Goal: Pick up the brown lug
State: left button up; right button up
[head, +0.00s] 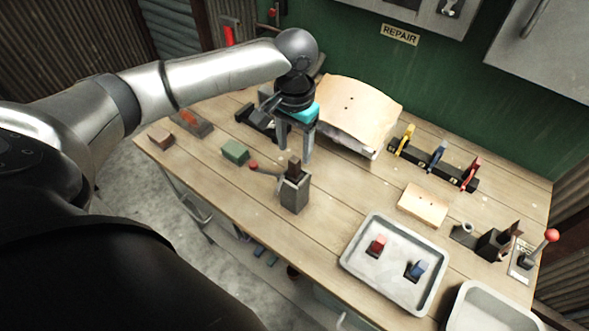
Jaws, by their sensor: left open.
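A small dark brown lug (295,167) stands upright in the top of a grey block-shaped fixture (294,193) near the middle of the bench. A lever with a red knob (254,166) sticks out to the left of the fixture. My left gripper (296,152) points down just behind and above the brown lug. Its two fingers are apart, with nothing seen between them. In the picture its fingertips end close to the lug's top; whether they touch it cannot be told. My right gripper is not in view.
A grey tray (351,268) holds a red lug (377,244) and a blue lug (416,268). A curved tan panel (358,105) lies behind my gripper. A black rack (462,178) holds coloured clips. A green block (235,152) and a brown block (161,136) lie left.

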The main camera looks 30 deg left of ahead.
aim_at(294, 159)
pick_arm(q)
jog(key=shift+s+f, duration=0.1)
jog(key=shift+f, duration=2.9)
grip_shut()
jog(key=shift+r, duration=0.1)
